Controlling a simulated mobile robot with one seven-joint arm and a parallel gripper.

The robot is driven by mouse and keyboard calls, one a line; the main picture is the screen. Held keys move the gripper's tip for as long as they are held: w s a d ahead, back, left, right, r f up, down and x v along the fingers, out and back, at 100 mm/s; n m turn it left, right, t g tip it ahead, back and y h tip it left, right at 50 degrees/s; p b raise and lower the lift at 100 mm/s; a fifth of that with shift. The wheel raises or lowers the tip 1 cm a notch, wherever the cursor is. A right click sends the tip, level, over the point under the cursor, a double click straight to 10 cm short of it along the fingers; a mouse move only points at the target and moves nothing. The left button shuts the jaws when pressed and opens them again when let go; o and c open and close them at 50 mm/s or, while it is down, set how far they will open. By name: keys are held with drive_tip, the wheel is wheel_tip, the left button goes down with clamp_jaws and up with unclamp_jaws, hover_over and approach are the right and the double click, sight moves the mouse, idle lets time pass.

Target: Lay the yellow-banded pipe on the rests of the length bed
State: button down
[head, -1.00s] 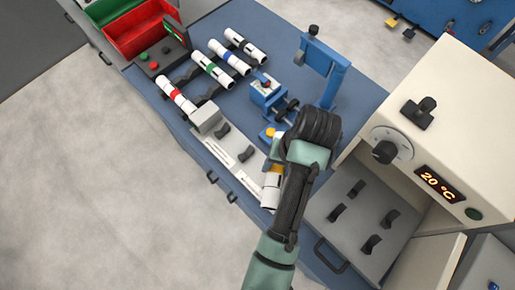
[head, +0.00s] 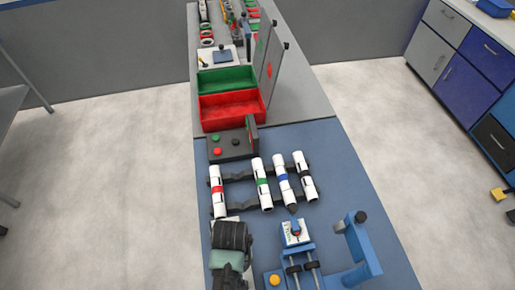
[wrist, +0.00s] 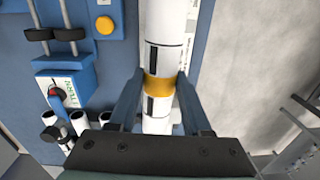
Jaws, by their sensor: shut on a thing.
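The white yellow-banded pipe (wrist: 165,55) runs upright through the wrist view, its yellow band between the two fingers of my gripper (wrist: 158,82). The fingers press on it from both sides. In the head view my dark wrist is over the left edge of the blue bench, and it hides the fingers and the pipe. The length bed is mostly hidden under my wrist; a pale sliver (head: 232,219) shows beyond it. Its rests cannot be made out, nor whether the pipe touches them.
Red (head: 217,190), green (head: 263,184), blue (head: 284,180) and black-banded (head: 303,176) pipes lie on dark rests. Behind them are a button box (head: 229,147) and a red-green bin (head: 230,110). A blue fixture (head: 295,236) and blue stand (head: 358,250) are right.

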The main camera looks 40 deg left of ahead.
drive_tip(key=shift+s+a+f, duration=0.1)
drive_tip(key=shift+a, duration=0.05)
drive_tip(key=shift+s+a+f+b, duration=0.1)
drive_tip(key=shift+s+f+b, duration=0.1)
drive_tip(key=shift+f+b, duration=0.5)
wheel_tip(320, 180, down, 4)
drive_tip(key=b, duration=0.4)
drive_tip(key=shift+r, duration=0.15)
drive_tip(key=shift+w+f+b, duration=0.1)
drive_tip(key=shift+f+b, duration=1.1)
drive_tip(key=shift+f, duration=0.65)
drive_tip(key=shift+f, duration=0.5)
drive_tip(key=shift+c, duration=1.3)
unclamp_jaws()
wheel_tip(320, 180, up, 13)
drive_tip(key=shift+w+b, duration=0.1)
drive_tip(key=shift+b, duration=0.3)
